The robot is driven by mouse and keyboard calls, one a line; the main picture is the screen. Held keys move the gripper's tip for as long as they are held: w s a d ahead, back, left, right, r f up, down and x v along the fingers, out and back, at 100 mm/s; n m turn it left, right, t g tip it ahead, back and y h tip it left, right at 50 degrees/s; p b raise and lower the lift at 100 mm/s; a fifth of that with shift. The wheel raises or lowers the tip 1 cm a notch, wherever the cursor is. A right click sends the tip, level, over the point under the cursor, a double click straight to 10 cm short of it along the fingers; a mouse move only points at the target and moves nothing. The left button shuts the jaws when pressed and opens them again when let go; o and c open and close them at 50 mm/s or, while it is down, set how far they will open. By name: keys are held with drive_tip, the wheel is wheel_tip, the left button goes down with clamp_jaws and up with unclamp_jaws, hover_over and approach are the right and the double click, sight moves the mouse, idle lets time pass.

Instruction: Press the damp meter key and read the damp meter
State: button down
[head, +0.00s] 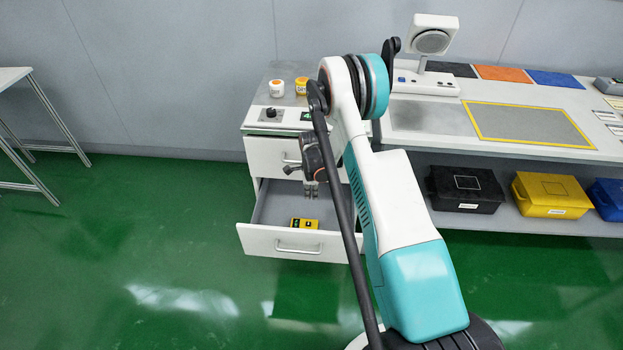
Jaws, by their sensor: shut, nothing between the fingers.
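A small yellow device with dark patches (304,224), perhaps the damp meter, lies in the open lower drawer (262,240) of the white cabinet. Its key and any reading are too small to make out. My gripper (311,195) points down over the drawer, above and a little behind the yellow device in the picture. It is shut and empty, and it looks apart from the device. My arm hides the right part of the drawer and cabinet.
A long bench (440,142) stands at the right, with black (465,188), yellow (552,194) and blue boxes below.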

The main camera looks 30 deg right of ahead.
wheel_tip(320, 180, up, 6)
drive_tip(key=p, duration=0.1)
drive_tip(key=shift+r, duration=0.1)
idle(0.8)
drive_tip(key=s+a+r+n+t, duration=0.1)
drive_tip(key=s+a+r+n, duration=0.25)
drive_tip(key=r, duration=0.65)
drive_tip(key=s+a+r+n+t, duration=0.1)
drive_tip(key=s+a+r+n, duration=0.2)
drive_tip(key=r, duration=0.8)
drive_tip(key=s+a+r+n+t, duration=0.1)
drive_tip(key=s+a+r+n, duration=0.3)
drive_tip(key=r, duration=0.6)
drive_tip(key=s+a+r+n+t, duration=0.2)
drive_tip(key=s+a+r+n, duration=0.1)
drive_tip(key=s+n, duration=0.4)
drive_tip(key=s+a+r+n+t, duration=0.2)
drive_tip(key=s+r+n, duration=0.3)
drive_tip(key=s, duration=0.8)
drive_tip(key=shift+s+a+n, duration=0.15)
drive_tip(key=shift+a+n, duration=0.75)
drive_tip(key=shift+n, duration=0.25)
